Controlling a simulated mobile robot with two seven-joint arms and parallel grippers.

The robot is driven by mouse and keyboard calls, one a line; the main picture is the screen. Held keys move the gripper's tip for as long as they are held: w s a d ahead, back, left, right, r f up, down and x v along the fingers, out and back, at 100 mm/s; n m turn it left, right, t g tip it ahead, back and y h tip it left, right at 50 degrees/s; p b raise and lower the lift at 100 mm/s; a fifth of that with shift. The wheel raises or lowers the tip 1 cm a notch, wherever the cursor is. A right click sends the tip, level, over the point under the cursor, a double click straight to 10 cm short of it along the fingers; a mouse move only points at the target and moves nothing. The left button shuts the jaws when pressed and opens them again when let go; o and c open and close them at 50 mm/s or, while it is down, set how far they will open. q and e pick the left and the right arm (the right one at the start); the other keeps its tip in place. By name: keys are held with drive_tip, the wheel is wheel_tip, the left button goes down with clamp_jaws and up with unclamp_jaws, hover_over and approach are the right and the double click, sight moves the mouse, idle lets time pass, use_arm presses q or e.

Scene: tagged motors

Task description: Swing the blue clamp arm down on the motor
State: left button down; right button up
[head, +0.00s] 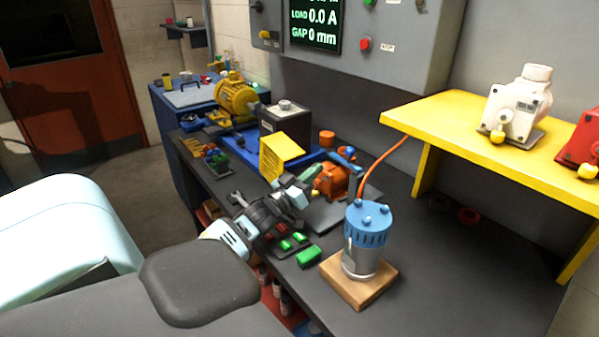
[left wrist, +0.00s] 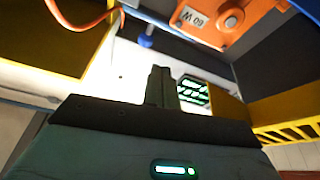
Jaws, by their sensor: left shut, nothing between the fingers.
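The orange motor (head: 336,182) sits on a grey plate on the bench; its underside or side with a "60 W" label (left wrist: 205,20) shows in the left wrist view. The blue clamp arm (head: 345,161) stands raised beside and above the motor, apart from its top as far as I can tell. A blue knob (left wrist: 146,41) shows in the left wrist view. My left gripper (head: 310,174) is shut and empty, just left of the orange motor; its closed fingers also show in the wrist view (left wrist: 160,86). My right gripper is not in view.
A blue-topped metal motor (head: 365,240) stands on a wooden block in front. Green blocks (head: 309,257) lie near the bench edge. A yellow panel (head: 279,157) and yellow motor (head: 234,96) are behind. A yellow shelf (head: 450,115) holds white and red motors.

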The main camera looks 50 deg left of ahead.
use_arm(q)
drive_tip(key=shift+s, duration=2.35)
